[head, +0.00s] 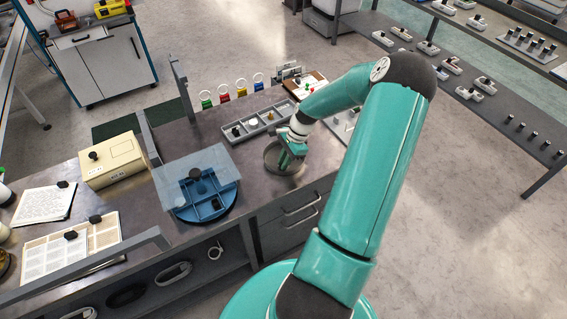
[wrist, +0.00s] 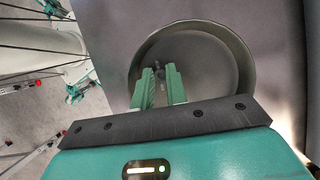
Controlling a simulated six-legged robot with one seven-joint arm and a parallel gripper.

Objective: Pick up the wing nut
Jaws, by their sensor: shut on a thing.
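My gripper (head: 290,158) reaches down into a round grey dish (head: 284,171) near the bench's front edge. In the wrist view my gripper (wrist: 160,75) has its two green fingers inside the outline of the dish (wrist: 243,62). A small dark grey piece, seemingly the wing nut (wrist: 160,66), shows at the fingertips, and the fingers are shut on it. Its shape is too small and too covered to make out fully. I cannot tell whether it is clear of the dish floor. In the head view the wing nut is hidden by my gripper.
A grey compartment tray (head: 254,124) lies just behind the dish. A blue round organizer (head: 205,208) with a clear cover stands to the left. Coloured tags with rings (head: 241,91) stand at the back. A clipboard (head: 305,84) lies behind my arm.

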